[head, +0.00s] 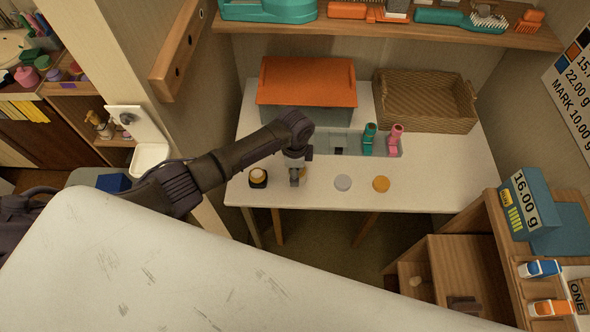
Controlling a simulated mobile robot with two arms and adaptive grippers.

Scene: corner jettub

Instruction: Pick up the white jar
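Small round jars stand in a row near the front of the white table (430,190). A whitish-grey round one (343,183), which looks like the white jar, is right of my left gripper, with a clear gap between them. An orange one (381,184) is to its right. A dark jar with a cream top (258,177) is left of the gripper. My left gripper (294,182) points down at the table, and a small yellowish thing shows partly hidden behind it. Its fingers are too small to read. My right gripper is not in view.
An orange-lidded box (307,82) and a wicker basket (425,101) stand at the table's back. A grey tray (345,144) holds a green and a pink item. A wooden shelf (390,32) hangs above. A scuffed pale surface (170,270) fills the foreground.

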